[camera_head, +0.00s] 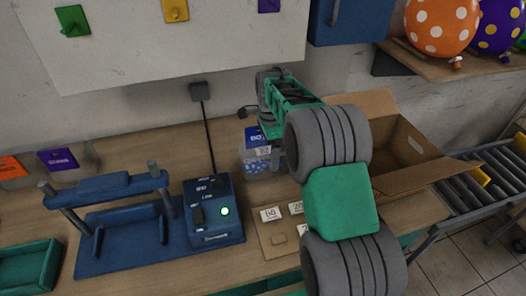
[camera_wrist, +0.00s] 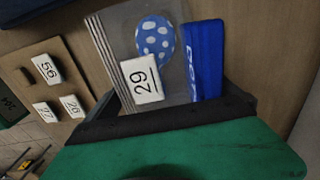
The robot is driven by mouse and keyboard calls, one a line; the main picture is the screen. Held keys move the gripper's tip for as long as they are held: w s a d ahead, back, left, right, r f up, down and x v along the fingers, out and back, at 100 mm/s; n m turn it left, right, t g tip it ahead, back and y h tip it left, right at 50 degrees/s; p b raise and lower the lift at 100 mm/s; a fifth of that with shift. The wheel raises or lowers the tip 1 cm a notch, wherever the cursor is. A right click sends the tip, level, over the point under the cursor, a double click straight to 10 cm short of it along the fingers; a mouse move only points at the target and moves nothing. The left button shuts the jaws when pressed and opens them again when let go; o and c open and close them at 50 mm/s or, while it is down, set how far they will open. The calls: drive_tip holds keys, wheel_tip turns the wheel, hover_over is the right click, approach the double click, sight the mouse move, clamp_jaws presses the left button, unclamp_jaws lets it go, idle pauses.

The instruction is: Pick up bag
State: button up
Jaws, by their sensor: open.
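A clear bag (camera_wrist: 120,35) lies on the wooden table in the wrist view. It shows a blue balloon with white dots (camera_wrist: 155,42), a white tag reading 29 (camera_wrist: 142,80) and a blue header strip (camera_wrist: 205,60). In the head view the bag (camera_head: 257,166) sits at the table's middle, partly covered by my arm. My gripper (camera_wrist: 183,94) is open, with its dark fingers spread at the near edge of the bag. In the head view my gripper (camera_head: 268,131) is over or beside the bag; its fingertips are mostly hidden.
A tag board (camera_head: 272,240) with numbered white tags lies in front of the bag. An open cardboard box (camera_head: 408,150) is at the right, beside a roller conveyor (camera_head: 480,180). A shelf with balloons hangs above.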

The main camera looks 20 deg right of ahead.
drive_tip(key=c, duration=1.1)
drive_tip(key=shift+c, duration=0.2)
drive_tip(key=shift+r, duration=0.1)
drive_tip(key=shift+r, duration=0.5)
wheel_tip(320, 180, up, 2)
drive_tip(key=shift+r, duration=0.1)
drive_tip(key=s+r+b, duration=0.1)
drive_tip(key=s+r, duration=0.3)
drive_tip(key=r, duration=0.1)
drive_tip(key=shift+s+a+b, duration=0.15)
drive_tip(key=shift+s+b, duration=0.05)
drive_tip(key=shift+b, duration=0.2)
drive_tip(key=s+r+b, duration=0.2)
drive_tip(key=s+r, duration=0.2)
drive_tip(key=s, duration=0.5)
drive_tip(key=shift+s+a+r, duration=0.3)
drive_tip(key=shift+a+r, duration=0.05)
drive_tip(key=shift+a, duration=0.05)
